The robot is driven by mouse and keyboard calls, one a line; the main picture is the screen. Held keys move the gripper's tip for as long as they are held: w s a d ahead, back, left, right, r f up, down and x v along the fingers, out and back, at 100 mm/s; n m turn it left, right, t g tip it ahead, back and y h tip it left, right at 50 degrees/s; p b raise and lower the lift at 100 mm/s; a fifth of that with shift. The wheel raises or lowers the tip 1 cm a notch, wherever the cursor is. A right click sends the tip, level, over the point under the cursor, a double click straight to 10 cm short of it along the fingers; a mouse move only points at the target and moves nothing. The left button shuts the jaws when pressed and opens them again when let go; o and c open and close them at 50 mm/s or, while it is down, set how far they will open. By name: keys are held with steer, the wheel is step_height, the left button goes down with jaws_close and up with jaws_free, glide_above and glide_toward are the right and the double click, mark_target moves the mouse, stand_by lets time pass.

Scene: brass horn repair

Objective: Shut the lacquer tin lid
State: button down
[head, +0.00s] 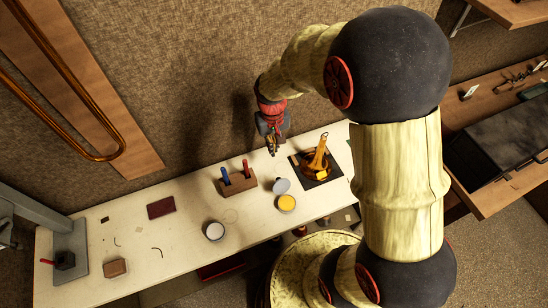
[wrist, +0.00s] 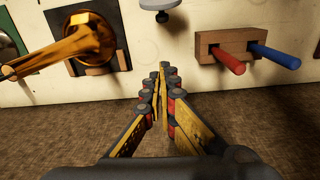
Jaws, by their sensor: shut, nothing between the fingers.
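The lacquer tin (head: 287,204) is a small round tin with yellow inside, on the pale workbench in the head view. Its grey round lid (head: 281,186) stands open at the tin's back edge, so the yellow shows. In the wrist view, part of a grey disc that looks like the lid (wrist: 160,4) shows at the top edge; the tin itself is out of that view. My gripper (head: 273,151) is shut and empty near the back edge of the bench, behind the lid and apart from it. Its closed fingers (wrist: 162,72) also show in the wrist view.
A wooden block (head: 238,182) with red and blue handles stands left of the lid. A brass horn piece (head: 318,162) rests on a dark mat to the right. Another round tin (head: 215,231) with a pale top is left of the lacquer tin.

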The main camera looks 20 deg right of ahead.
mark_target(280, 184)
step_height(280, 184, down, 10)
steer(key=shift+d+r+b, duration=0.1)
steer(key=shift+d+b, duration=0.05)
steer(key=shift+b, duration=0.25)
steer(key=s, duration=0.1)
steer(key=s+r, duration=0.1)
steer(key=s, duration=0.1)
steer(key=shift+r, duration=0.2)
steer(key=shift+s, duration=0.35)
steer(key=shift+r, duration=0.1)
